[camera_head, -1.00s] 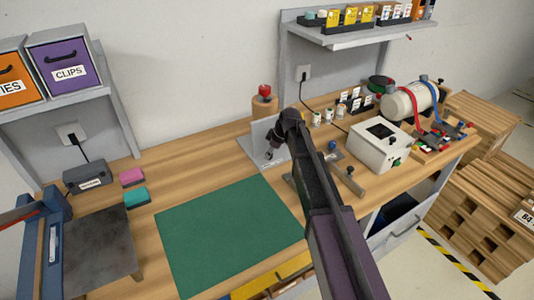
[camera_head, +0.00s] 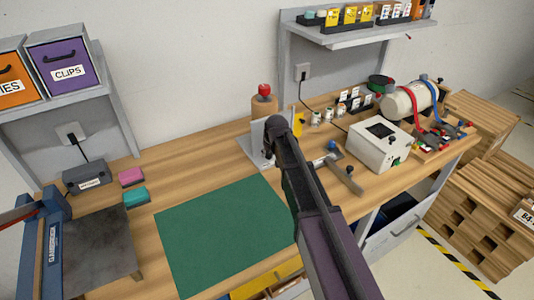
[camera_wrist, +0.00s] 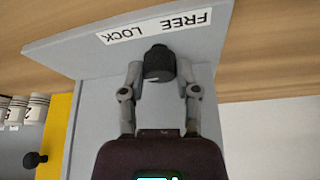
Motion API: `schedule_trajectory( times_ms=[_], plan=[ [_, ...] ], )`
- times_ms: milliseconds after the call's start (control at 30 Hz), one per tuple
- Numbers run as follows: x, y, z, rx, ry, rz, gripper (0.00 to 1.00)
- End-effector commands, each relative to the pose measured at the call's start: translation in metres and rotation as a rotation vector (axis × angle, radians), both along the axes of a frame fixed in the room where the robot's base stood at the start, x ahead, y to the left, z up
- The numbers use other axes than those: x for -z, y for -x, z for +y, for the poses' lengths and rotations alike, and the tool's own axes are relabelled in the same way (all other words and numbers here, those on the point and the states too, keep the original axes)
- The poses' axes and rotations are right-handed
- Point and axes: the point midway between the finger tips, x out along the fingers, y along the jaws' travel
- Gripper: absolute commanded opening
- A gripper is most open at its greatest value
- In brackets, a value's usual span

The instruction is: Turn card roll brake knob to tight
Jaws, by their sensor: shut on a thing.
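In the wrist view my gripper (camera_wrist: 160,70) is shut on a black knob (camera_wrist: 158,61), one finger on each side of it. The knob stands on a grey plate (camera_wrist: 90,58) with a white label (camera_wrist: 155,26) reading FREE LOCK, upside down in this view. In the head view my arm's end covers most of the grey plate (camera_head: 252,149), and the knob and fingertips are hidden. A brown roll (camera_head: 263,107) with a red knob (camera_head: 264,89) on top stands behind the plate. I cannot read a tight mark anywhere.
A yellow panel (camera_wrist: 52,130) with another black knob (camera_wrist: 33,159) is at the left in the wrist view. In the head view a white box (camera_head: 378,147) stands to the right. The green mat (camera_head: 225,235) in front is clear.

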Motion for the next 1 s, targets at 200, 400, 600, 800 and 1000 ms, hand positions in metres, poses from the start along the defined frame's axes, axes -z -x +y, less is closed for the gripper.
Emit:
schedule_trajectory(
  times_ms=[200,400,600,800,1000],
  plan=[
    [0.0005,0.0040,0.0005,0.192,0.004,0.006,0.00],
    [0.0004,0.0035,0.0016,0.370,0.005,0.005,0.00],
    [0.0003,0.0029,0.0026,0.551,0.004,0.005,0.00],
    [0.0002,0.0023,0.0039,0.735,0.004,0.004,0.00],
    [0.0001,0.0017,0.0047,0.922,0.004,0.003,0.00]
  ],
)
